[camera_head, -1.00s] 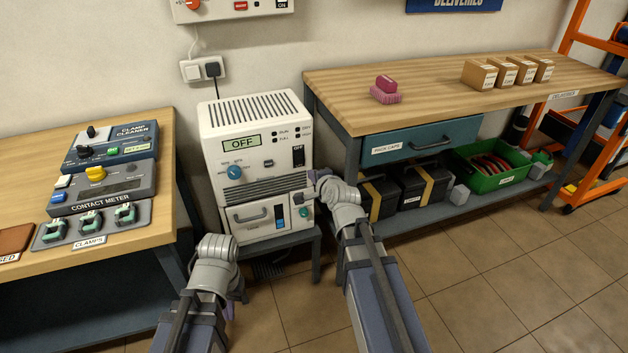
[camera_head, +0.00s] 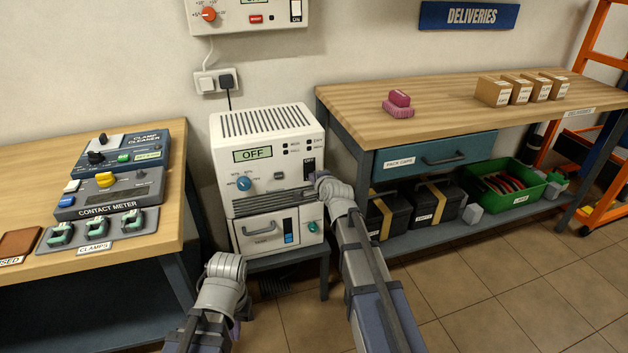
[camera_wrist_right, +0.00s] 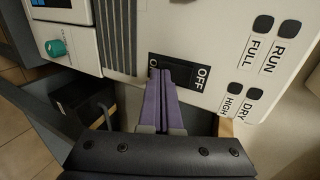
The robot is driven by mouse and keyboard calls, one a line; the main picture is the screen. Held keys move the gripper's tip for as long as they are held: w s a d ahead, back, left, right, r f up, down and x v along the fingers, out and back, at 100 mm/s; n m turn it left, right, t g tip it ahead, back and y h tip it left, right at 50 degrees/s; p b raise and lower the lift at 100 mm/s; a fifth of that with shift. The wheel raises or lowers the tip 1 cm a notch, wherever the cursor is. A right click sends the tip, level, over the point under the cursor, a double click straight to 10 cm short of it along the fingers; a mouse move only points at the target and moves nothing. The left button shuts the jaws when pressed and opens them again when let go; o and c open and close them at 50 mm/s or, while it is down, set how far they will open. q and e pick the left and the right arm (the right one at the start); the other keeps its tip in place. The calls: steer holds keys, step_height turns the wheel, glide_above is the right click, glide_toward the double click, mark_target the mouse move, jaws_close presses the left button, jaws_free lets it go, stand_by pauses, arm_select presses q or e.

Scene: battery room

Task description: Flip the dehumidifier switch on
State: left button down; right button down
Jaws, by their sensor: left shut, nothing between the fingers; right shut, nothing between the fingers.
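The white dehumidifier (camera_head: 262,140) stands on a grey stand between the two benches, and its display (camera_head: 258,154) reads OFF. Its black rocker switch (camera_head: 308,163) is at the right of the front panel. In the right wrist view the switch (camera_wrist_right: 180,72) lies between the words ON and OFF, with my right gripper's purple fingertips (camera_wrist_right: 170,80) shut in front of its lower part. I cannot tell whether they touch it. In the head view the right gripper (camera_head: 308,190) is just below the switch, partly hidden by its wrist.
The left bench (camera_head: 165,212) holds the contact meter (camera_head: 112,190) and clamp cleaner. The right bench (camera_head: 440,92) carries a pink brush and several boxes, with black cases and a green crate (camera_head: 505,203) below. A wall socket (camera_head: 216,82) is above.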

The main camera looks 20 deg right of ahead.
steer(key=shift+w+f, duration=0.1)
steer(key=shift+w, duration=0.1)
steer(key=shift+r+p, duration=0.8)
steer(key=shift+r, duration=0.1)
steer(key=shift+s, duration=0.25)
steer(key=f+p+v, duration=0.1)
steer(key=p+v, duration=0.3)
steer(key=v, duration=0.9)
steer(key=shift+s, duration=0.4)
